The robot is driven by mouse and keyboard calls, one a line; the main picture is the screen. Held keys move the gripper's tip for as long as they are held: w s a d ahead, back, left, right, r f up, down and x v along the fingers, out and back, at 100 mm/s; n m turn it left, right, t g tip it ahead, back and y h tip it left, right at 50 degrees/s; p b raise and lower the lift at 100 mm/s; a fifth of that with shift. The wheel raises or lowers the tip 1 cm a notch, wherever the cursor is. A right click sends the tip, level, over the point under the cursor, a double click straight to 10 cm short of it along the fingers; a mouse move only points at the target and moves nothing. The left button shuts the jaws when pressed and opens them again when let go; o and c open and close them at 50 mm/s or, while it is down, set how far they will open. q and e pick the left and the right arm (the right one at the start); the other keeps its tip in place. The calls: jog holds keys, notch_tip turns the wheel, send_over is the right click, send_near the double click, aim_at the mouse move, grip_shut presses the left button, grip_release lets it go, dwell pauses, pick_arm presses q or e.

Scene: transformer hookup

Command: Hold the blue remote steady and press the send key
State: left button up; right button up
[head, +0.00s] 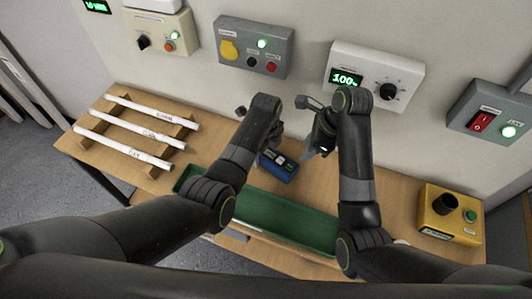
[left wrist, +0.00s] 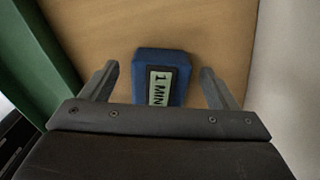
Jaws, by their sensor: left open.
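The blue remote (head: 277,166) lies on the wooden table just behind the green tray, with light keys on its top. In the left wrist view the remote (left wrist: 158,78) has a display that reads "1 MIN". My left gripper (left wrist: 158,70) is open, with one finger on each side of the remote and a gap at both sides. In the head view my left gripper (head: 270,133) is mostly hidden by its own arm. My right gripper (head: 312,150) is just right of the remote, pointing down; its finger gap is unclear. I cannot make out which key is send.
A green tray (head: 270,212) lies along the table's front. A wooden rack (head: 160,155) with labelled white tubes is at left. A yellow button box (head: 450,214) is at right. Wall boxes include a grey one (head: 253,46) and a white dial unit (head: 374,75) showing 100.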

pick_arm(q)
jog(key=shift+f, duration=1.05)
jog(key=c, duration=1.2)
jog(key=shift+o, duration=0.2)
pick_arm(e)
grip_shut()
